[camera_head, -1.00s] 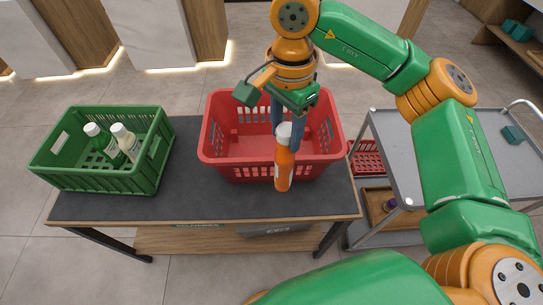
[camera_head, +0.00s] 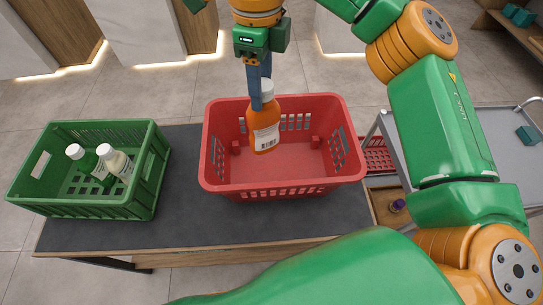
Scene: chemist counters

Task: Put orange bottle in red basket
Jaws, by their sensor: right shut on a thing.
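The orange bottle (camera_head: 264,125) has a white cap and a white label, and hangs roughly upright over the red basket (camera_head: 280,190). My right gripper (camera_head: 260,92) points down and is shut on the bottle near its cap. The bottle shows in front of the basket's inside; how far it is above the basket floor I cannot tell. The basket stands on the dark tabletop and no other item shows in it. My left gripper is not in view.
A grey trolley (camera_head: 480,140) is at the right. Bare tabletop lies between crate and basket.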

